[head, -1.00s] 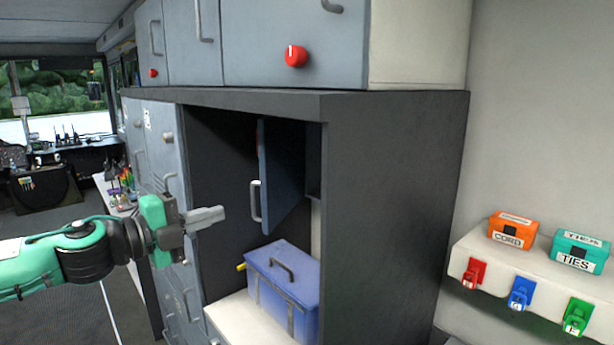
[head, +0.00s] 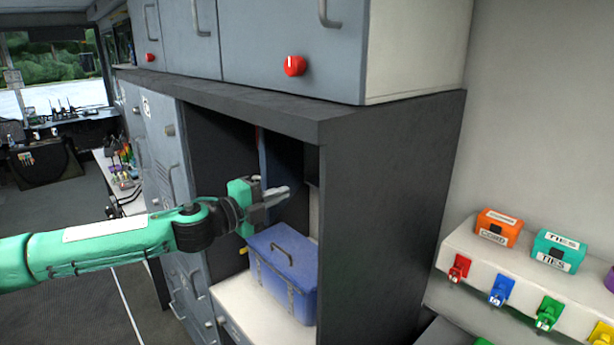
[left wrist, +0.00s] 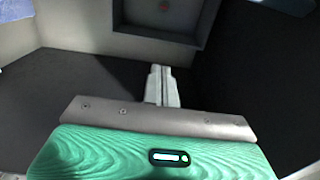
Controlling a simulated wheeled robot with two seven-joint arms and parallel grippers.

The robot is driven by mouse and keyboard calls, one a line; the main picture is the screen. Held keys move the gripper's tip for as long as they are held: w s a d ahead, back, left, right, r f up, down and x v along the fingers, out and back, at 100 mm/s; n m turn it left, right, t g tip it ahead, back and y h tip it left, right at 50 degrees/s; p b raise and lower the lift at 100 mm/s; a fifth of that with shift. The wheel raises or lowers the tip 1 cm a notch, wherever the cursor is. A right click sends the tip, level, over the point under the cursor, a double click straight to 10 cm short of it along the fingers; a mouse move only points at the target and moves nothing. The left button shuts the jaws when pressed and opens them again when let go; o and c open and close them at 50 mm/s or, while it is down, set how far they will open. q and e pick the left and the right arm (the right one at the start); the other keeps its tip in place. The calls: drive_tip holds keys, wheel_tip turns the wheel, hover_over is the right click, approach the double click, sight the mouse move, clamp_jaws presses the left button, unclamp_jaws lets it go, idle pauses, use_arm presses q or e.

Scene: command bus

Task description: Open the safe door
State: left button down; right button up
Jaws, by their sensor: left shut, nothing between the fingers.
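The safe door (head: 280,155) is a dark blue-grey panel standing ajar inside the open cabinet compartment, seen at a steep angle in the head view. Its handle is hidden behind my left gripper. My left gripper (head: 283,192) reaches into the compartment mouth in front of the door's lower part, shut and empty. I cannot tell whether it touches the door. In the left wrist view its closed fingers (left wrist: 163,85) point towards a dark square recess (left wrist: 165,22) in a light wall, with a dark surface on the right. My right gripper is not in view.
A blue toolbox (head: 285,280) stands on a white shelf (head: 245,312) just below my left gripper. The cabinet's dark side wall (head: 390,210) bounds the compartment on the right. Grey lockers (head: 160,150) stand left. Orange (head: 497,227) and teal (head: 560,250) boxes sit on a ledge at right.

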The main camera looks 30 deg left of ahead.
use_arm(q)
drive_tip(key=p+x, duration=0.3)
drive_tip(key=x, duration=0.5)
drive_tip(key=shift+w, duration=0.25)
